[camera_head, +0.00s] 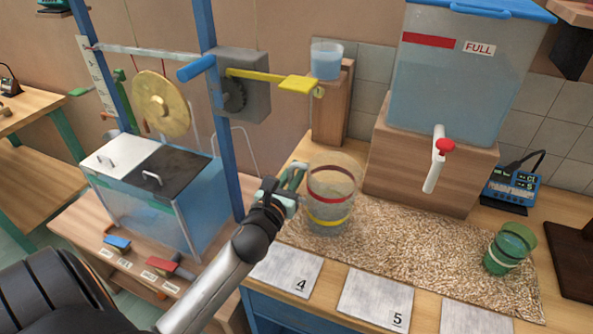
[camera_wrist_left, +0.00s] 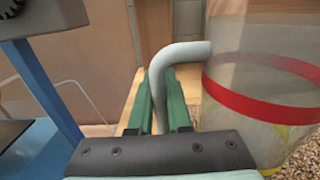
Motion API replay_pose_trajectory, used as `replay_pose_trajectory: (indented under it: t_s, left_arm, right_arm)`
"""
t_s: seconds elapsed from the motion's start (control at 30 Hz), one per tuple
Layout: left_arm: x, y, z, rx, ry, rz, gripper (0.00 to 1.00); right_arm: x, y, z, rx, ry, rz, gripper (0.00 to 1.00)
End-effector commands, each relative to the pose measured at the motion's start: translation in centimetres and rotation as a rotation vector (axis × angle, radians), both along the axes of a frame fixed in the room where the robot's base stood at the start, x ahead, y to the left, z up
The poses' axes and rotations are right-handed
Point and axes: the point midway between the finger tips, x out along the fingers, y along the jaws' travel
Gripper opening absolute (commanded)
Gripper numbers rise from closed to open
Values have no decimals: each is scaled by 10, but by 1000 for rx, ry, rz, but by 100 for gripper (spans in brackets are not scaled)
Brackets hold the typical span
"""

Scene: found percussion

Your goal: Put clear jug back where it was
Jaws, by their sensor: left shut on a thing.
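The clear jug (camera_head: 330,199) has a red band and a yellow band and stands near upright at the left end of the tan granular mat. I cannot tell whether its base touches the mat. My left gripper (camera_head: 286,183) is at the jug's left side, shut on its handle. In the left wrist view the pale handle (camera_wrist_left: 176,75) passes between the green fingers (camera_wrist_left: 161,105), and the jug's body (camera_wrist_left: 265,85) is at the right. My right gripper is not in view.
The granular mat (camera_head: 400,248) holds a green cup (camera_head: 510,248) at right. Behind stands a FULL tank (camera_head: 460,80) with a red-handled tap (camera_head: 440,150) on a wooden block. Cards numbered 4 (camera_head: 287,273) and 5 (camera_head: 375,300) lie in front. A blue post (camera_head: 222,120) rises left of the jug.

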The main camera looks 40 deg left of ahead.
Motion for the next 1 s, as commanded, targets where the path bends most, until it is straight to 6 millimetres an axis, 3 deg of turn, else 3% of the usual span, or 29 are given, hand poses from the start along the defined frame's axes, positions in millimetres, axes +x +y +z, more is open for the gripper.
replay_pose_trajectory:
  t_s: [0.1, 0.13, 0.4, 0.73, 1.0]
  left_arm:
    - [0, 0, -3, 0, -1, -1, 0]
    - [0, 0, -4, 1, 0, 0, 18]
    - [0, 0, -3, 0, 0, 0, 46]
    - [-1, -1, 1, -1, 1, 0, 46]
    - [-42, -10, -2, -1, 4, 0, 46]
  right_arm:
    - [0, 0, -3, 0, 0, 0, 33]
    - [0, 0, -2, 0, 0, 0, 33]
    - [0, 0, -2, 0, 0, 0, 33]
    - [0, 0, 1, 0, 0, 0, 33]
    - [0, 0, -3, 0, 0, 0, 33]
